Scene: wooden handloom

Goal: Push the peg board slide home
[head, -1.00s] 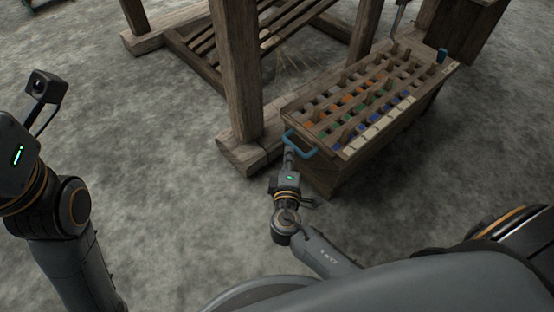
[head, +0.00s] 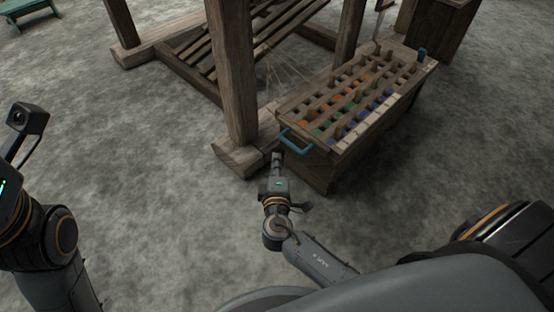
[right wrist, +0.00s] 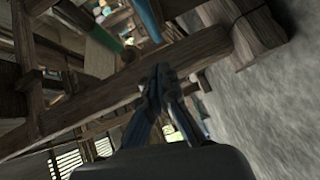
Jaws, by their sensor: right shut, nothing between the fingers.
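The peg board slide (head: 333,150) is the slotted wooden board on top of a wooden box, with rows of pegs and coloured squares showing through its holes. Its blue handle (head: 296,146) sticks out at the near left end. My right gripper (head: 277,156) is just left of and below the handle and looks apart from it. In the right wrist view its two fingers (right wrist: 160,76) are together and empty, with a teal bar, probably the handle (right wrist: 148,18), at the top.
The loom's thick wooden post (head: 232,85) and foot beam (head: 240,160) stand just left of the box (head: 316,172). A dark wooden cabinet (head: 437,30) is behind it. The grey floor in front and to the left is clear.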

